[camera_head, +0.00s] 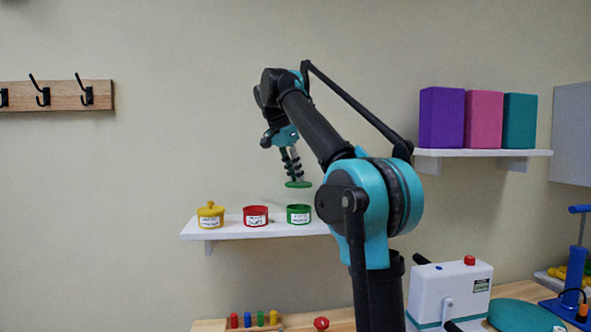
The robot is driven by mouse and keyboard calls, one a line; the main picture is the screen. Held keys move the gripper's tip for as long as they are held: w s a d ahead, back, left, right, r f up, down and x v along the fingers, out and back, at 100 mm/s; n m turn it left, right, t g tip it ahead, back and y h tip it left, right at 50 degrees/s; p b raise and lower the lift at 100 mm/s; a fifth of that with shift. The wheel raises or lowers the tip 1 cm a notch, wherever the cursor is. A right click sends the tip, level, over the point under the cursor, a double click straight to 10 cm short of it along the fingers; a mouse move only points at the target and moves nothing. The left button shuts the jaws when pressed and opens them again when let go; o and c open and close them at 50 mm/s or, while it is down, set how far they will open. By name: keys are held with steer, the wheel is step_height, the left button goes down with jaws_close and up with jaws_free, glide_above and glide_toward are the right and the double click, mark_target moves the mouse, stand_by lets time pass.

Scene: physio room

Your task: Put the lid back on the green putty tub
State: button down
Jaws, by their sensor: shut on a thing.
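The green putty tub (299,215) stands on the white wall shelf (228,231), with its top uncovered and a white label on its front. My gripper (294,176) points down above it and is shut on the green lid (298,185). The lid is roughly level and hangs apart from the tub, with a clear gap between them. The fingers hide the lid's handle. A red tub (256,216) without a lid stands to the left of the green one. A yellow tub (210,215) with its lid on stands further left.
My arm hides the shelf's right end. A higher shelf (485,153) at right holds purple, pink and teal blocks. On the table below are a peg rack (253,322), a red knobbed lid (321,323) and a white device (449,290). The wall above the tubs is clear.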

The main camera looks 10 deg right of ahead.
mark_target(293, 184)
steer(key=shift+f, duration=3.05)
steer(key=shift+f, duration=0.2)
steer(key=c, duration=1.4)
jaws_free()
steer(key=shift+o, duration=0.2)
steer(key=o, duration=0.5)
steer(key=shift+c, duration=0.2)
steer(key=shift+r, duration=0.1)
steer(key=shift+r, duration=3.45)
